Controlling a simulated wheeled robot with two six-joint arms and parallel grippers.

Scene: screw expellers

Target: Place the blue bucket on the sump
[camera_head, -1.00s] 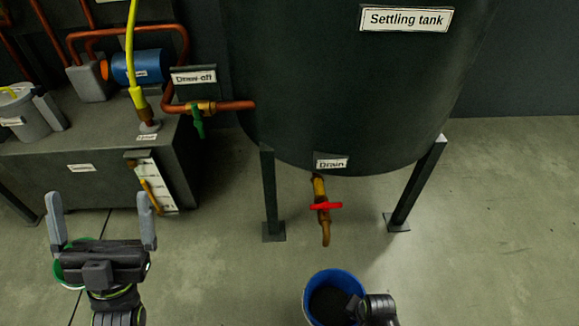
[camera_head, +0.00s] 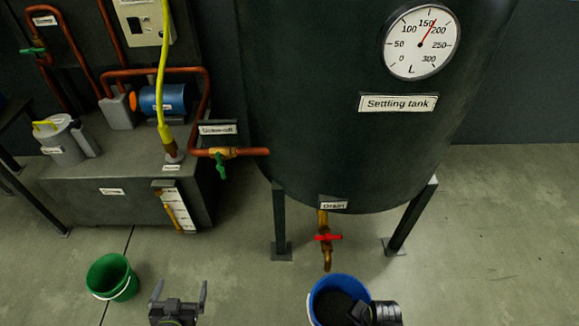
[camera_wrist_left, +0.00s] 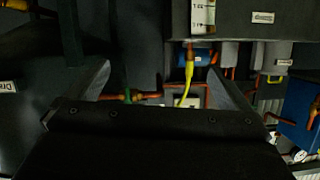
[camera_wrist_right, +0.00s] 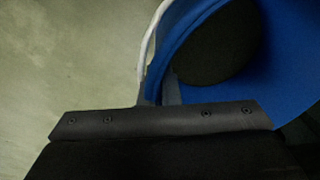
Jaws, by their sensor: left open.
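The blue bucket (camera_head: 314,298) is at the bottom centre of the head view, in front of the drain tap, with dark contents. In the right wrist view its blue wall (camera_wrist_right: 285,100) and white handle show large. My right gripper (camera_head: 358,312) is at its right rim; its fingers (camera_wrist_right: 158,95) are close together around the bucket's edge. I cannot tell whether the bucket touches the floor. The grey box on the left (camera_head: 85,205), apparently the sump, carries a label too small to read. My left gripper (camera_head: 179,290) is open and empty, low in the head view.
The settling tank (camera_head: 330,120) stands on legs, with a red-handled drain tap (camera_head: 327,238) beneath. A green bucket (camera_head: 112,280) stands on the floor left of my left gripper. A blue motor (camera_head: 160,97), pipes and a yellow hose (camera_head: 164,70) crowd the box top. Floor at right is clear.

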